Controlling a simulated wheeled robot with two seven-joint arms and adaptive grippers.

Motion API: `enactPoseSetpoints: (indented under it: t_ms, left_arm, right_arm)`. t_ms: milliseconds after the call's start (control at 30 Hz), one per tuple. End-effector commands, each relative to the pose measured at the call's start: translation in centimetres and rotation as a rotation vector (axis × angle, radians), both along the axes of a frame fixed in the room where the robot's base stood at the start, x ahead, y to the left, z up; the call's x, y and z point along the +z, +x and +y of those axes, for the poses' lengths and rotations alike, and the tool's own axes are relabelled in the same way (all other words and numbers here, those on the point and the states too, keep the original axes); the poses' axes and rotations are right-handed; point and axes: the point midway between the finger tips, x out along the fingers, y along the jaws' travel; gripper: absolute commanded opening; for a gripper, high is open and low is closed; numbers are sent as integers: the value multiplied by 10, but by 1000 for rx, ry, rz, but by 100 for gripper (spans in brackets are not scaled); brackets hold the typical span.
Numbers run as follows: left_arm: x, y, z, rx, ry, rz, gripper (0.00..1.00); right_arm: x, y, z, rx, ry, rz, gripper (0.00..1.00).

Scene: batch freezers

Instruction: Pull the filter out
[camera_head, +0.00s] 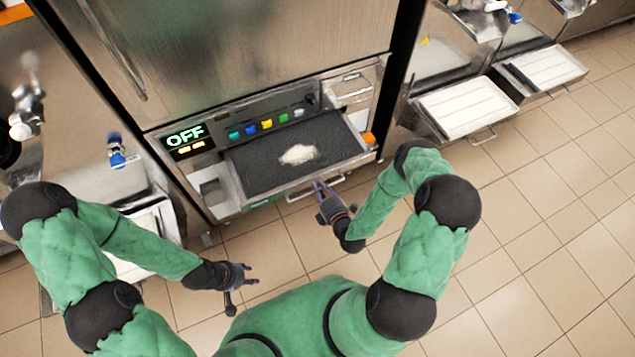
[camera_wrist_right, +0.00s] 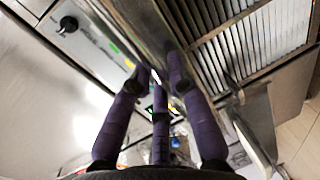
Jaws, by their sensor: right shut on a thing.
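The filter (camera_head: 265,170) is a dark mesh panel in a metal frame, with a pale lump on it. It lies flat in the front of the steel machine, and a metal handle (camera_head: 300,194) runs along its front edge. My right gripper (camera_head: 322,187) is at the right part of this handle, shut on it. In the right wrist view, the purple fingers (camera_wrist_right: 158,80) close around a metal bar, and its exact contact is partly hidden. My left gripper (camera_head: 249,274) is open and empty, above the floor, to the lower left of the filter.
The machine's panel reads OFF (camera_head: 186,136) and has a row of coloured buttons (camera_head: 266,124). Neighbouring machines stand on both sides, with white trays (camera_head: 466,107) at the right. The tiled floor (camera_head: 520,220) is clear on the right.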

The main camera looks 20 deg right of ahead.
Motion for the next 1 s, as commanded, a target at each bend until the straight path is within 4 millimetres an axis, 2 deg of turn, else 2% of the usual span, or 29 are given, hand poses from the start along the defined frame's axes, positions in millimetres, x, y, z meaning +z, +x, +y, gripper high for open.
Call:
enactPoseSetpoints:
  t_ms: [267, 300, 367, 767, 867, 1000]
  left_arm:
    - [0, 0, 0, 0, 0, 0, 40]
    - [0, 0, 0, 0, 0, 0, 40]
    - [0, 0, 0, 0, 0, 0, 40]
    - [0, 0, 0, 0, 0, 0, 40]
    - [0, 0, 0, 0, 0, 0, 40]
    - [0, 0, 0, 0, 0, 0, 40]
  right_arm:
    - [-1, -1, 0, -2, 0, 3, 0]
    - [-1, -1, 0, -2, 0, 3, 29]
    - [-1, 0, 0, -2, -1, 3, 44]
    - [0, -4, -1, -1, 0, 2, 44]
    - [2, -14, -1, -2, 0, 2, 44]
    - [7, -39, -3, -5, 1, 5, 44]
